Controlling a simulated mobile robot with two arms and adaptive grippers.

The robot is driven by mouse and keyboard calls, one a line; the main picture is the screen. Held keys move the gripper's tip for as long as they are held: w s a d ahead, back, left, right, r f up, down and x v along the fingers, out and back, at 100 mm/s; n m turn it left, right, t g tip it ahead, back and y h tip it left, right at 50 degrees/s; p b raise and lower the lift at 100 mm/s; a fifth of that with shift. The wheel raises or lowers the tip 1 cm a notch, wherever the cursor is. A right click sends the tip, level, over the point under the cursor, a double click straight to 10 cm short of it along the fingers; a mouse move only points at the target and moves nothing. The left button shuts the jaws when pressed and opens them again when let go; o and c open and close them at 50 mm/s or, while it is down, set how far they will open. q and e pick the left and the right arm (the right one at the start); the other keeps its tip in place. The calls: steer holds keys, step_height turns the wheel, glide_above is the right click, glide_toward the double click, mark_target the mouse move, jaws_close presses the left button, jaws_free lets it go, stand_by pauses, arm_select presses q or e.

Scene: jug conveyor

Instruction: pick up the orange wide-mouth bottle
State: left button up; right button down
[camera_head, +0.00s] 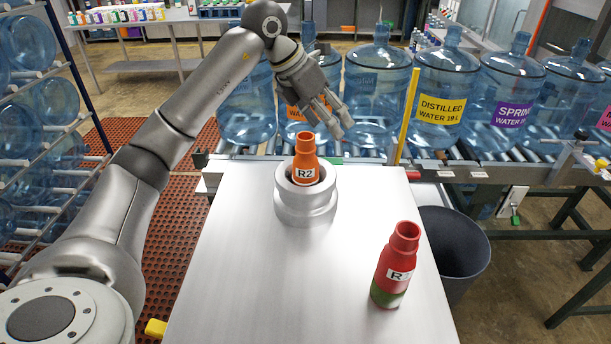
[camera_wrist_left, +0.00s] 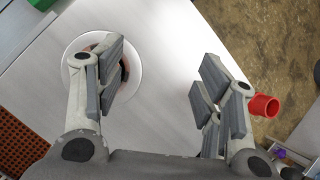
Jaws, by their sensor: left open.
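The orange wide-mouth bottle (camera_head: 305,158), labelled R2, stands upright in a round metal holder (camera_head: 305,206) on the steel table. Its lower part is hidden inside the holder. My left gripper (camera_head: 338,122) is open and empty, above and behind the bottle toward the conveyor. In the left wrist view my left gripper (camera_wrist_left: 165,92) has its fingers wide apart, with bare table between them. My right gripper is in neither view.
A red bottle (camera_head: 395,262) with a green lower part stands on the table's right side; its red mouth shows in the left wrist view (camera_wrist_left: 264,106). Large blue water jugs (camera_head: 377,95) line the conveyor behind. A yellow post (camera_head: 408,115) rises at the table's back edge. A dark bin (camera_head: 455,246) stands right.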

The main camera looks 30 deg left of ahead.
mark_target(305, 136)
arm_select(q)
steer(key=s+a+r+n+y, duration=0.1)
steer(key=a+y, duration=0.1)
steer(key=a, duration=0.6)
steer(key=shift+n+g+y, duration=0.3)
steer(key=shift+g, duration=0.1)
steer(key=x, duration=0.2)
steer(key=p+x, duration=0.1)
steer(key=x, duration=0.1)
steer(key=shift+d+f, duration=0.25)
steer(key=shift+f, duration=0.05)
steer(key=p+x, duration=0.2)
steer(key=x, duration=0.3)
steer(key=shift+s+p, duration=0.1)
steer(key=shift+p, duration=0.25)
steer(key=shift+f, duration=0.25)
steer(key=shift+r, duration=0.1)
jaws_close()
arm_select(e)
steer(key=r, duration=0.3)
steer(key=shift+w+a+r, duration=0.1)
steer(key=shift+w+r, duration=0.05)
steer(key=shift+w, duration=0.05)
